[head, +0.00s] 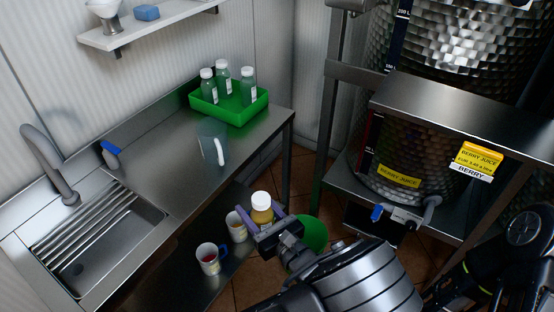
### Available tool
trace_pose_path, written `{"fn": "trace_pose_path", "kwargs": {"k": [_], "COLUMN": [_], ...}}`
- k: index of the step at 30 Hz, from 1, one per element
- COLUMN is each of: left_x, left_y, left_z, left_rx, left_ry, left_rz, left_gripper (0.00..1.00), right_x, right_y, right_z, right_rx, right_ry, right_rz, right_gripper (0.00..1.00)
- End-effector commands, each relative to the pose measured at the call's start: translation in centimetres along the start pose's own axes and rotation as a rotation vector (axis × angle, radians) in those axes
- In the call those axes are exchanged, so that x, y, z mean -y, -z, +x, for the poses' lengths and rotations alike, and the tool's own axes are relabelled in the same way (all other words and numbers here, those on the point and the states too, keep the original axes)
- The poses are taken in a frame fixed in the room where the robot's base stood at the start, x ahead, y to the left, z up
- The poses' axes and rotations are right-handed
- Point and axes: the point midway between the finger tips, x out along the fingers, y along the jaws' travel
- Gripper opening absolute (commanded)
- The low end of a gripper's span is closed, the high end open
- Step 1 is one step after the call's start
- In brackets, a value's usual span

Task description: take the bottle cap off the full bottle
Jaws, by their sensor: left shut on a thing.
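The full bottle (262,214) holds a yellow-orange liquid and stands roughly upright. Its white bottle cap (261,198) is on its top. My left gripper (261,211) is shut on the bottle, one finger on each side of its body below the cap. The gripper hides the bottle's lower part. My right gripper is not in view.
Mugs (208,258) (237,227) stand low beside the held bottle. A green bucket (314,233) is behind my left gripper. A green crate (233,111) with bottles and a clear jug (213,143) stand on the steel counter (178,165). Juice tanks (412,160) stand at right.

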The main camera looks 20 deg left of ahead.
Motion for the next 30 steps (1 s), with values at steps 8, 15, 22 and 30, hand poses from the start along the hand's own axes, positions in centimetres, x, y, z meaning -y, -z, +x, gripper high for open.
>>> {"fn": "trace_pose_path", "kwargs": {"k": [8,15,22,30], "left_x": [2.6,6.9,10.2,11.2], "left_y": [0.4,1.1,1.7,1.9], "left_z": [-2.5,-6.6,-9.7,-10.7], "left_rx": [0.003,0.006,0.007,0.005], "left_ry": [0.16,0.429,0.634,0.695], "left_rz": [0.001,0.002,0.0,-0.001], "left_gripper": [0.0,0.0,0.0,0.0], "right_x": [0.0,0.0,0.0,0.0], "right_y": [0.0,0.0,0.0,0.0], "right_z": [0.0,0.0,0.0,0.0], "right_rx": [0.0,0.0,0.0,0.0], "right_ry": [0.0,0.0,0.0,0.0], "right_rz": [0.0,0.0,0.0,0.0], "right_gripper": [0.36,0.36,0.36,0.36]}}
